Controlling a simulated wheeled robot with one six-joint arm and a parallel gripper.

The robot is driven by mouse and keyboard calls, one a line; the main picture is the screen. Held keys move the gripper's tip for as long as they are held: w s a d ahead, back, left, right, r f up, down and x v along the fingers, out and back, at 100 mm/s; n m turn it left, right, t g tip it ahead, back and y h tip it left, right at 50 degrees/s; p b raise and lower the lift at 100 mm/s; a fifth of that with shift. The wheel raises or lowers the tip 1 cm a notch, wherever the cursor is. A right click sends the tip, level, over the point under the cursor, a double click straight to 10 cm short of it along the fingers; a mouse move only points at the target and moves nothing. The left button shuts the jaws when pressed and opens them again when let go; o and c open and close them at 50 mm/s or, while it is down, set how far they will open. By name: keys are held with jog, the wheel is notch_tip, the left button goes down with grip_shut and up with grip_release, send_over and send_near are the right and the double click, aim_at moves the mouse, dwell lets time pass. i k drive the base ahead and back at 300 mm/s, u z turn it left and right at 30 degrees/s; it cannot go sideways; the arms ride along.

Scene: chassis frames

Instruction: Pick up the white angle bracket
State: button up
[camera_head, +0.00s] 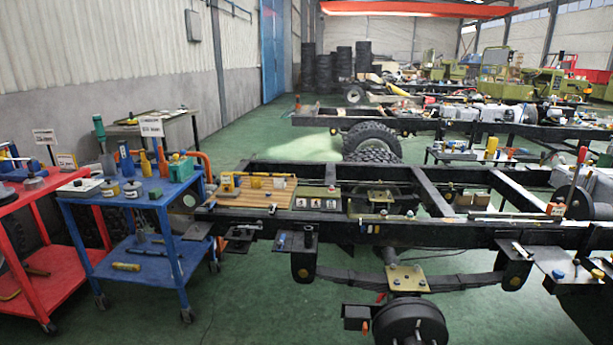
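I cannot single out the white angle bracket with certainty; the small parts are too small to tell. Two small whitish pieces, one left (301,202) and one right (330,203), lie on the near part of the black chassis frame (450,231), beside a wooden slatted board (262,196). Small dark plates with parts on them, one of them here (308,238), stick out from the near rail. My gripper is not in view.
A blue cart (129,202) with tools and cans stands at the left, close to the frame's left end. A red cart (72,263) is beside it. A wheel hub (410,322) hangs below the near rail. Green floor (245,310) is clear between the blue cart and hub.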

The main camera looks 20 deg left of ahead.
aim_at(278, 183)
jog(key=i, duration=1.05)
jog(key=u, duration=0.95)
jog(key=i, duration=0.9)
jog(key=u, duration=0.65)
